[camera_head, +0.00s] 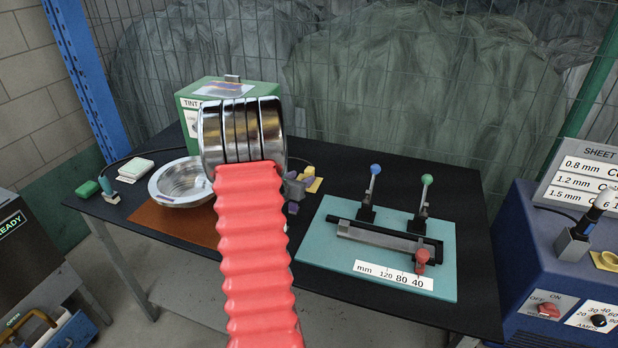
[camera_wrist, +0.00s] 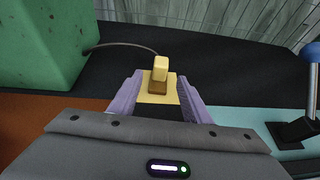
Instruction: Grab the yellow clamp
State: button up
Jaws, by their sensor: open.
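A small yellow object, taken as the yellow clamp (camera_wrist: 161,70), shows in the wrist view as an upright block on a flat yellow base on the dark table. It also shows at the middle of the table in the head view (camera_head: 313,184), partly behind my gripper. My gripper (camera_wrist: 160,88) is open, with its two purple fingers on either side of the yellow object. There seems to be a gap on each side, but contact is hard to judge. In the head view my red and chrome arm hides most of my gripper (camera_head: 299,190).
A green box (camera_head: 215,92) stands at the back left. A metal bowl (camera_head: 178,188) is on a brown mat (camera_head: 150,222). A teal board (camera_head: 328,245) with blue- and green-topped levers lies right. The table (camera_head: 468,290) has bare dark room behind the board.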

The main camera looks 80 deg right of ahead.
aim_at(307, 173)
jog(key=shift+x, duration=1.2)
jog(key=shift+r+x, duration=0.15)
jog(key=shift+x, duration=1.15)
jog(key=shift+r+x, duration=0.15)
jog(key=shift+x, duration=1.15)
jog(key=shift+d, duration=0.1)
grip_shut()
